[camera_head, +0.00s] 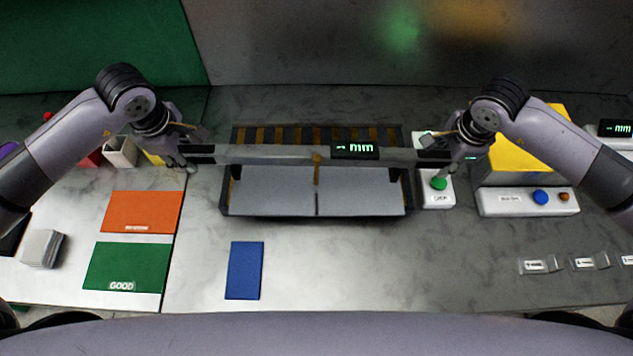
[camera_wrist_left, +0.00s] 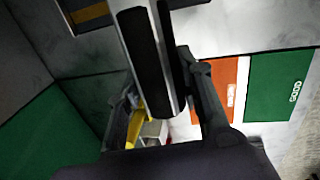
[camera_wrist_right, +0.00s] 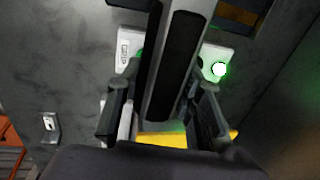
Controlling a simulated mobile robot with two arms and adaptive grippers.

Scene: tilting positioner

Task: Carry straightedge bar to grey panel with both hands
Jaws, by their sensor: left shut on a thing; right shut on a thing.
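The straightedge bar (camera_head: 262,153) is long and grey with dark grip pads near its ends and a small black display in mm. It spans level across the dark-framed fixture in the head view. My left gripper (camera_head: 190,158) is shut on its left end, and my right gripper (camera_head: 452,158) is shut on its right end. The bar also shows between the fingers in the left wrist view (camera_wrist_left: 147,62) and the right wrist view (camera_wrist_right: 177,70). The grey panel (camera_head: 268,190), split by a dark centre line, lies in the fixture just below the bar in the picture; the gap is unclear.
A white box with a green button (camera_head: 439,184) stands right of the fixture, beside a yellow block (camera_head: 510,165) and a white control box (camera_head: 510,200). Orange (camera_head: 142,212), green (camera_head: 125,267) and blue (camera_head: 244,270) mats lie at front left. The front middle bench is clear.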

